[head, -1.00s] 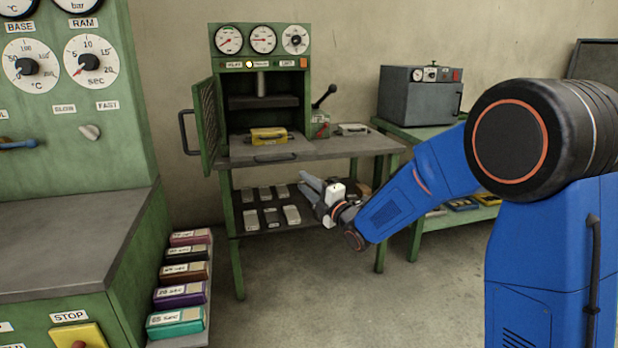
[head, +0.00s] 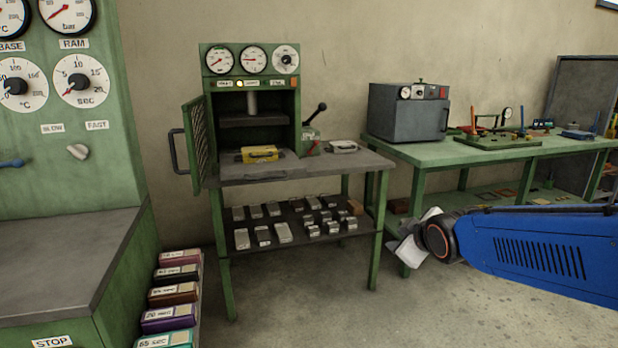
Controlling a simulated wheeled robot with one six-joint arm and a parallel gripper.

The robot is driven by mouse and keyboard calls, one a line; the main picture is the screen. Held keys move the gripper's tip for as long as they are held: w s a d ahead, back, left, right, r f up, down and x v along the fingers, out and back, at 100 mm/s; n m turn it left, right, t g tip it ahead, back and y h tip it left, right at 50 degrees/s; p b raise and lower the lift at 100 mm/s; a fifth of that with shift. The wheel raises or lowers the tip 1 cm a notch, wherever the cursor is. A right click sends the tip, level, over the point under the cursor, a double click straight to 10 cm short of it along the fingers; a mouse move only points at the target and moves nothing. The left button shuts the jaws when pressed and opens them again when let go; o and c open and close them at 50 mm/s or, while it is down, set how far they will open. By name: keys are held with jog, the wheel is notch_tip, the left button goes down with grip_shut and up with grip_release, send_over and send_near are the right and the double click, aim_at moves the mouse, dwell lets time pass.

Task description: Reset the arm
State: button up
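My blue arm (head: 540,250) lies low across the right side of the head view, with a dark round joint at its left end. A pale piece that looks like part of my gripper (head: 408,243) shows just left of that joint, in front of the green bench's leg. Its fingers cannot be made out, and nothing held can be seen. It is clear of the press stand to its left.
The green press (head: 252,100) has its side door open, with a yellow mould (head: 260,154) on its plate. Its lower shelf (head: 285,252) holds several metal blocks. A green bench (head: 460,152) carries a grey oven (head: 408,112). Open floor (head: 330,315) lies in front.

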jog(key=s+d+f+m+g, duration=0.2)
jog(key=s+m, duration=0.1)
jog(key=s, duration=0.6)
jog(key=s+d+f+m+g, duration=0.2)
jog(key=s+m, duration=0.1)
jog(key=s, duration=0.7)
jog(key=s+d+f+m+g+h, duration=0.1)
jog(key=s+d+f+m+g, duration=0.1)
jog(key=s, duration=0.7)
jog(key=shift+s+d+f+m, duration=0.2)
jog(key=shift+f+m, duration=0.25)
jog(key=shift+m, duration=0.45)
